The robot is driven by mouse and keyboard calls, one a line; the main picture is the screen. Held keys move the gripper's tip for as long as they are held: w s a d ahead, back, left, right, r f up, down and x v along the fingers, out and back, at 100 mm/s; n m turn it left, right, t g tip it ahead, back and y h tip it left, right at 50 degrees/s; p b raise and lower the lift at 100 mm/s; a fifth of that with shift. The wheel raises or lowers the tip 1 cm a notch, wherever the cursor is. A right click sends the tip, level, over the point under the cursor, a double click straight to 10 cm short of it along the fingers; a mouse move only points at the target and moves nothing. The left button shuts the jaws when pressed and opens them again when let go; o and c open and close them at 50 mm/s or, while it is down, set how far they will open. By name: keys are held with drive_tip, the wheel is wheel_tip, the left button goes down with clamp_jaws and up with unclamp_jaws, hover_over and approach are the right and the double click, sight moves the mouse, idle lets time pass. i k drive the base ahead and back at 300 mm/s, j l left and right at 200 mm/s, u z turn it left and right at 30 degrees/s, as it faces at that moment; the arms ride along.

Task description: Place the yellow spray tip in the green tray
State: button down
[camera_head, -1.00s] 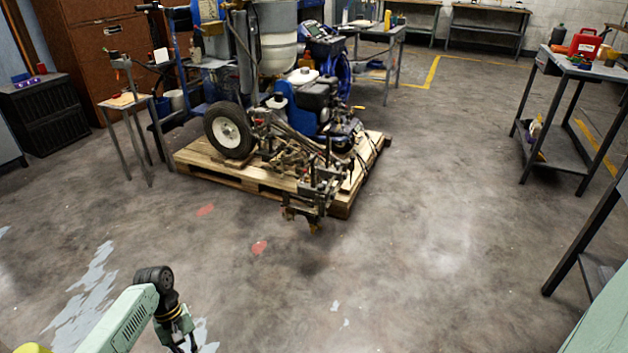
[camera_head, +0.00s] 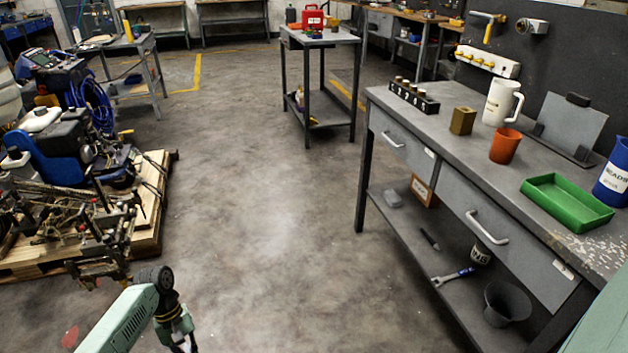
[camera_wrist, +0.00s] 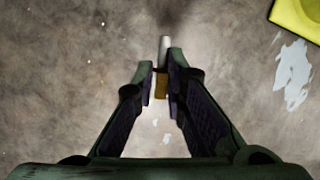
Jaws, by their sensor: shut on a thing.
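The yellow spray tip (camera_wrist: 161,86) shows in the wrist view as a small, dark amber piece with a pale grey end beyond it. My gripper (camera_wrist: 161,80) is shut on it, one finger on each side, above the bare floor. In the head view my gripper (camera_head: 184,344) is at the bottom edge, and its fingertips are cut off. The green tray (camera_head: 567,203) lies on the grey workbench at the right. It looks empty, and my gripper is far from it.
The grey workbench (camera_head: 465,165) also bears an orange cup (camera_head: 505,147), a white mug (camera_head: 500,103), a brass block (camera_head: 462,121) and a blue container (camera_head: 614,175). A pallet (camera_head: 150,235) with the striper stands left. The floor (camera_head: 270,230) between is clear.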

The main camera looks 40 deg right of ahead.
sight(557, 200)
drive_tip(key=j+z, duration=0.1)
drive_tip(key=z, duration=0.8)
drive_tip(key=j+z, duration=0.15)
drive_tip(key=z, duration=0.3)
